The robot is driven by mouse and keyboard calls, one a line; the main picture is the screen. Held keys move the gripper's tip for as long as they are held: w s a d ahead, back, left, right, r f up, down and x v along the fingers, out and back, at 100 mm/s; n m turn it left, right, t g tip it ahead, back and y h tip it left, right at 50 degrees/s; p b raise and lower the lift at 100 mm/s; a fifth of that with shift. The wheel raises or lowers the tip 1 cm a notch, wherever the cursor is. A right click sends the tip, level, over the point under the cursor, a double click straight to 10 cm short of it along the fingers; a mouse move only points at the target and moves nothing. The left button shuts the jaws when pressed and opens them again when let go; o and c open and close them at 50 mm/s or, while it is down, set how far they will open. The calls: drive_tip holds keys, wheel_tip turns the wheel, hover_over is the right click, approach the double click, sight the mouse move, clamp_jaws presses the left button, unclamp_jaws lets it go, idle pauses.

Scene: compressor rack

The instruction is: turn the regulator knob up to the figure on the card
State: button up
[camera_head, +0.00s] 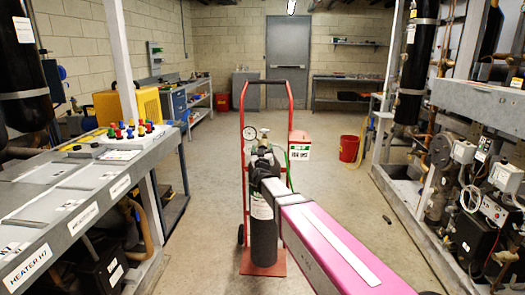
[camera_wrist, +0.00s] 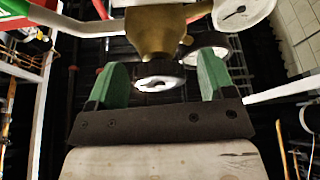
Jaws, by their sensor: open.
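The brass regulator (camera_head: 263,134) sits on top of a dark gas cylinder (camera_head: 263,235), with a round white gauge (camera_head: 249,133) on its left. In the wrist view, the brass regulator body (camera_wrist: 155,32) fills the upper middle. Its dark knob with a pale face (camera_wrist: 158,76) points down toward me. My gripper (camera_wrist: 162,70) is open, with one green finger on each side of the knob and visible gaps between. I cannot tell how deep the knob sits between the fingers. A white and red card (camera_head: 300,146) hangs right of the cylinder; its figure is too small to read surely.
A red hand truck (camera_head: 291,105) carries the cylinder. A labelled bench (camera_head: 60,215) stands left, and racks with pipes and compressors (camera_head: 480,180) stand right. A red bucket (camera_head: 349,148) is farther back. The floor around the hand truck is largely clear.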

drive_tip(key=c, duration=0.9)
drive_tip(key=shift+m+h, duration=1.2)
drive_tip(key=shift+m, duration=0.9)
drive_tip(key=shift+c, duration=0.2)
drive_tip(key=o, duration=0.9)
drive_tip(key=shift+o, duration=0.2)
